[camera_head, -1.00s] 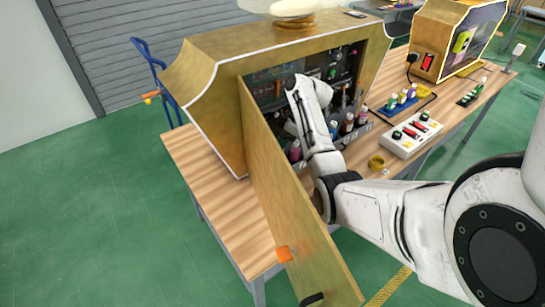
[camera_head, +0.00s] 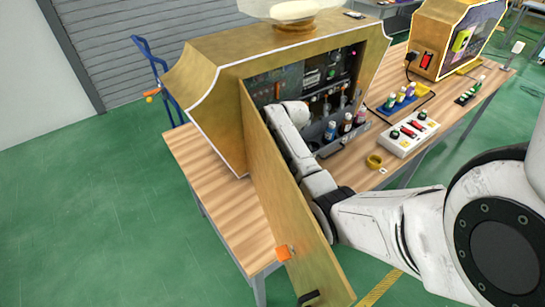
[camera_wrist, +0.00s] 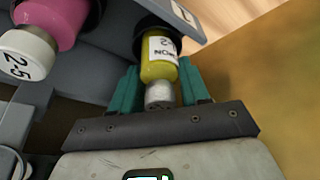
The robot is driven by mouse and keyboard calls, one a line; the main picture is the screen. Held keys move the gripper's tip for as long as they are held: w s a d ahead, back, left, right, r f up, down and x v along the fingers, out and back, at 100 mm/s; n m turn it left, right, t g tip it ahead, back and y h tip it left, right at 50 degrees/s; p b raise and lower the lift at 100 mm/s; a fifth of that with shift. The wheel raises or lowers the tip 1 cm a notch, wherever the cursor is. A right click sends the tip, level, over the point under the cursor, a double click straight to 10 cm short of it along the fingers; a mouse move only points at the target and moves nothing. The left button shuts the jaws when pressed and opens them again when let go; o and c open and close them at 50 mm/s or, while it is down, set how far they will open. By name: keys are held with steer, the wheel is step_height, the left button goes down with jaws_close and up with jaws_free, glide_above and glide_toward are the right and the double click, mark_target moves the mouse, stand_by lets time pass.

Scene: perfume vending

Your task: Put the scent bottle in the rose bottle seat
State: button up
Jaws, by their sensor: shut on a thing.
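The scent bottle is yellow with a white label and a silver cap (camera_wrist: 158,95); in the wrist view the yellow bottle (camera_wrist: 160,70) is between the teal fingers of my gripper (camera_wrist: 159,66), which is shut on it near the cap. Its far end reaches into a dark round seat (camera_wrist: 150,25) in a grey rack (camera_wrist: 187,18). I cannot tell how deep it sits or whether this is the rose seat. In the head view my gripper and this bottle are hidden by my arm and the cabinet door.
A pink bottle (camera_wrist: 62,18) with a white cap marked 2-5 is beside it. The open cabinet door (camera_head: 285,205) stands close to my arm. Blue (camera_head: 330,131), orange-topped (camera_head: 346,122) and red bottles (camera_head: 361,116) stand to the right in the cabinet. A white control box (camera_head: 408,134) is outside.

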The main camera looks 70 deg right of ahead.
steer(key=shift+f, duration=0.1)
steer(key=o, duration=1.1)
steer(key=v, duration=1.2)
steer(key=shift+b, duration=0.35)
